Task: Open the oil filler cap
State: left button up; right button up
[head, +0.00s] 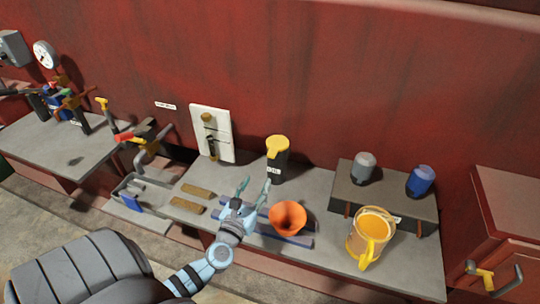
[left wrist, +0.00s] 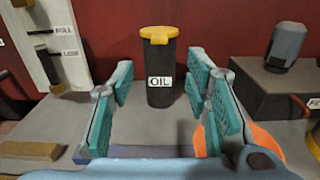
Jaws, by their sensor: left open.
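The oil filler (head: 277,168) is a dark upright cylinder labelled OIL, standing at the back of the grey bench against the red wall. Its yellow cap (head: 277,146) sits on top, with a tab sticking out to one side. In the left wrist view the cap (left wrist: 159,35) and the filler body (left wrist: 160,78) stand beyond and between my fingers. My left gripper (head: 255,187) is open and empty, in front of the filler and apart from it, lower than the cap. My right gripper is not in view.
An orange funnel (head: 288,218) stands just right of my left gripper. A yellow jug (head: 370,236) is further right, before a raised block with a grey (head: 363,168) and a blue canister (head: 420,181). A white level gauge plate (head: 212,133) is at the left. Wooden blocks lie left.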

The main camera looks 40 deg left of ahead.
aim_at(270, 157)
pick_arm(q)
jog(key=b+x, duration=0.1)
jog(key=x, duration=1.2)
jog(key=shift+w+a+f+b, duration=0.1)
jog(key=shift+b, duration=0.2)
jog(key=shift+c, duration=1)
grip_shut()
